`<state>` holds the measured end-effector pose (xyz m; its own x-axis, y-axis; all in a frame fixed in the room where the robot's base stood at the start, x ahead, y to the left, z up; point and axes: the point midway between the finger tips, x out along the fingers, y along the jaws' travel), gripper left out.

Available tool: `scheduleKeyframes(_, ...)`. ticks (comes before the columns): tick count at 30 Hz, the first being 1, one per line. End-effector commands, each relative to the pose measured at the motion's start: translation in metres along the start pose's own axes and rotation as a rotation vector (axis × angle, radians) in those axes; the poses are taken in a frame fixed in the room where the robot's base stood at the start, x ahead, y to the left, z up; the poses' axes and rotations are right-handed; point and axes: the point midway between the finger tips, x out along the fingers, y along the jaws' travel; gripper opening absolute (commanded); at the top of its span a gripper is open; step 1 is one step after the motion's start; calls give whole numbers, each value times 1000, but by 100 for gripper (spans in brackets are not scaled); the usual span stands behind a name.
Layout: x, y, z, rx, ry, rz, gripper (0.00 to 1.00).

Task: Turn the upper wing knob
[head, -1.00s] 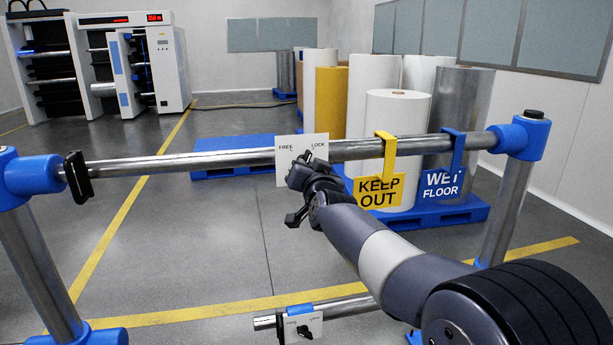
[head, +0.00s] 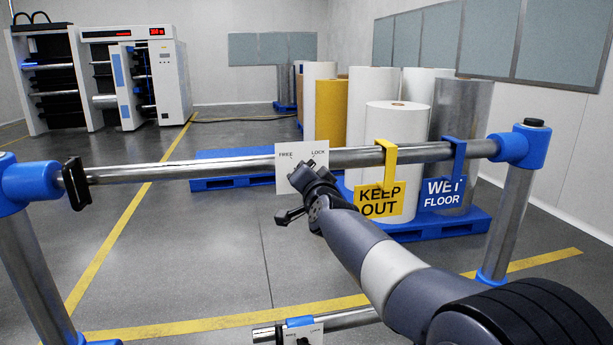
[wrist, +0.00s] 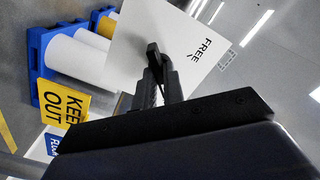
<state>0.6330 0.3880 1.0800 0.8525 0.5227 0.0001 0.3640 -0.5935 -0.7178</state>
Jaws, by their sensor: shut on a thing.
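The upper white plate (head: 286,182), marked FREE and LOCK, hangs on the upper metal rail. My gripper (head: 309,170) is in front of it, covering its lower right part. In the wrist view my gripper (wrist: 160,84) is shut on the dark upper wing knob (wrist: 153,50), which stands out from the plate. The word FREE shows tilted there; LOCK is hidden in that view. The knob is mostly hidden behind my gripper in the head view, so I cannot tell which mark it points to.
A lower plate (head: 316,334) with a dark knob sits on the lower rail. A yellow KEEP OUT sign (head: 378,201) and a blue WET FLOOR sign (head: 443,193) hang from the upper rail (head: 200,170), right of my gripper. Large rolls stand on blue pallets behind.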

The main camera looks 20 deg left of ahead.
Motion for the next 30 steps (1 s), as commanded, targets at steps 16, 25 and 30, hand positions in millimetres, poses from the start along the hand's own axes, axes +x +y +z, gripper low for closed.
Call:
scheduleKeyframes(16,0,0,0,0,0,0,32)
scheduleKeyframes(25,-8,0,0,0,0,-1,32)
scheduleKeyframes(30,-32,1,1,-1,0,-1,32)
